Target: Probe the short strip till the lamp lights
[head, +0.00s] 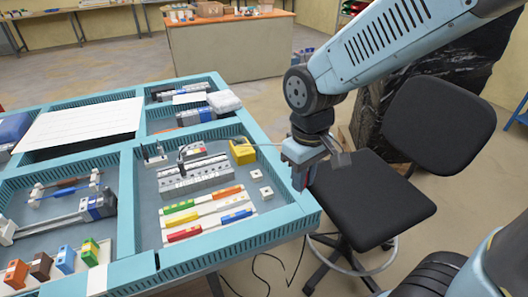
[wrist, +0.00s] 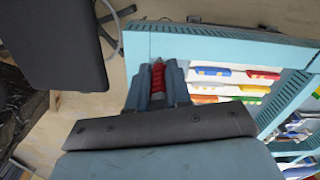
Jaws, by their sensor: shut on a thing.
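My gripper (head: 299,181) hangs at the right edge of the blue tray table, fingers pointing down. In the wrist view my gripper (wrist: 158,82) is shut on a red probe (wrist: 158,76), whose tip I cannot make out. A pale row of sockets (head: 197,176) lies in the tray compartment to the left, apart from my gripper. A smaller block with a red mark (head: 196,149) sits behind it. A yellow box (head: 242,151) stands at their right, with a thin lead running toward my gripper. I cannot tell which piece is the lamp, or whether one is lit.
White bars with coloured handles (head: 208,213) lie in front of the sockets. Two small white blocks (head: 266,192) lie near the tray's right wall. The raised blue rim (head: 285,185) bounds the compartment. A black chair (head: 365,205) stands close on the right.

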